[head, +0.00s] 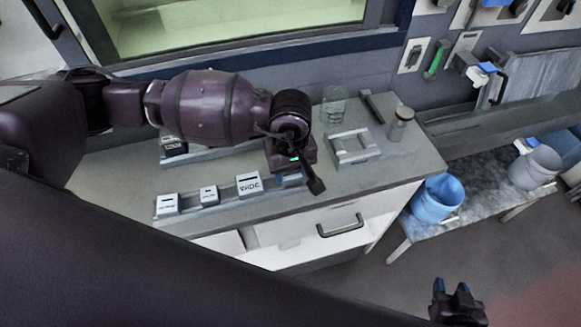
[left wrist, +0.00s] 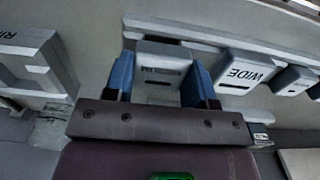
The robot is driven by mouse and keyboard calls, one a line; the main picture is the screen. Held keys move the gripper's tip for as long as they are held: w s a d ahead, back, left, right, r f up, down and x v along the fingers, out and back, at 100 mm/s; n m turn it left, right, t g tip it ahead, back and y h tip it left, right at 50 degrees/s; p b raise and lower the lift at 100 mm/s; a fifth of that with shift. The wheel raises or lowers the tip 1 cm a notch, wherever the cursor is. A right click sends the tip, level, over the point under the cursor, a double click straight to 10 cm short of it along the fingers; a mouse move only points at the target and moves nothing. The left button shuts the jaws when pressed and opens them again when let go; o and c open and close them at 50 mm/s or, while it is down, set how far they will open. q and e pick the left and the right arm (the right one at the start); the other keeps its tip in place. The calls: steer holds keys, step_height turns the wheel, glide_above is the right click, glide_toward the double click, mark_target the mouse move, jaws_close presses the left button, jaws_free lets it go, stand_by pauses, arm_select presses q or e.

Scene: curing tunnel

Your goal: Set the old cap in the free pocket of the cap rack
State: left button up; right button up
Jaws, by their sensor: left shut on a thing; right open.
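The cap rack (head: 228,197) lies along the front of the counter and holds several grey caps, one of them marked WIDE (head: 249,184). My left gripper (head: 292,178) is low at the right end of this row. In the left wrist view its blue fingers are shut on a grey cap (left wrist: 162,72) with a partly readable label. This cap is upright and in line with the WIDE cap (left wrist: 243,72) beside it. I cannot tell whether it is fully seated. In the head view my gripper mostly hides it. My right gripper (head: 458,290) is open and empty, over the floor at bottom right.
A blue bucket (head: 436,200) stands on the lower bench.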

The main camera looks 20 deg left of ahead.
arm_select(q)
steer(key=shift+f, duration=0.3)
steer(key=shift+f+b, duration=0.25)
steer(key=shift+b, duration=0.2)
steer(key=o, duration=1.1)
steer(key=shift+r, duration=0.3)
step_height(320, 180, up, 10)
steer(key=shift+r+b, duration=0.15)
steer(key=shift+b, duration=0.15)
steer(key=shift+s, duration=0.1)
